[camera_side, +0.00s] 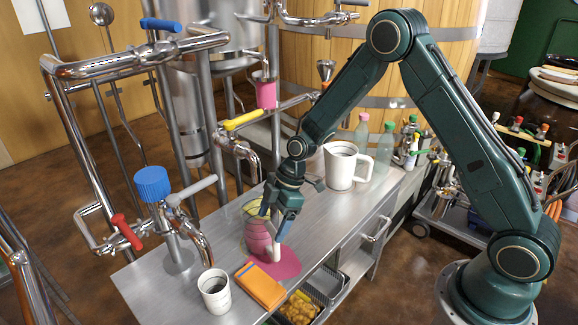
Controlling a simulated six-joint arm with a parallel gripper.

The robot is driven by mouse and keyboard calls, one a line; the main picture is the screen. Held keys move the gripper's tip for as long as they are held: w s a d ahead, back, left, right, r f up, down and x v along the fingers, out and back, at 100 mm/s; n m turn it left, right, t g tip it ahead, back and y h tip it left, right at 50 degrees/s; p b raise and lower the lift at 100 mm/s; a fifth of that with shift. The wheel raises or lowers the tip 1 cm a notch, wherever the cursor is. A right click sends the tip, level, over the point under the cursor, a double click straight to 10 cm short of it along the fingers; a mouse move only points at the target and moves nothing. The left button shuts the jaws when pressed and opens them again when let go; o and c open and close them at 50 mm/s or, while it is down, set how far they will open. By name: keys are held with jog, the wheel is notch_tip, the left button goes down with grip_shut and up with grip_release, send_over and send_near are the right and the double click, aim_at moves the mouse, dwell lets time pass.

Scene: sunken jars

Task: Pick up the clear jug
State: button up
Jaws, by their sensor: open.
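My gripper (275,226) points down over the metal table, with its jaws open. Right beside it, partly behind the fingers, stands a rounded, see-through vessel (257,236) with a yellowish upper part and a pinkish lower part; it looks like the clear jug. It stands at the edge of a flat magenta patch (284,265). A small pale upright piece (275,252) shows just below the fingers; I cannot tell what it is. The fingers overlap the vessel in this view, and I cannot tell whether they touch it. Its handle is not clear to see.
A white jug (339,166) stands at the table's far end, near clear bottles (361,134) with coloured caps. An orange block (260,285) and a white cup (214,292) are at the near end. Metal pipes with a blue-capped valve (153,184) rise along the left side.

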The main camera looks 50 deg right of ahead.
jog(key=shift+x, duration=0.95)
jog(key=c, duration=1.7)
jog(key=shift+r, duration=0.35)
jog(key=shift+c, duration=0.2)
jog(key=shift+r, duration=1.35)
jog(key=shift+d+r, duration=0.15)
jog(key=s+d, duration=0.3)
jog(key=d, duration=0.5)
jog(key=s+d, duration=0.3)
jog(key=d, duration=0.5)
jog(key=shift+d, duration=0.35)
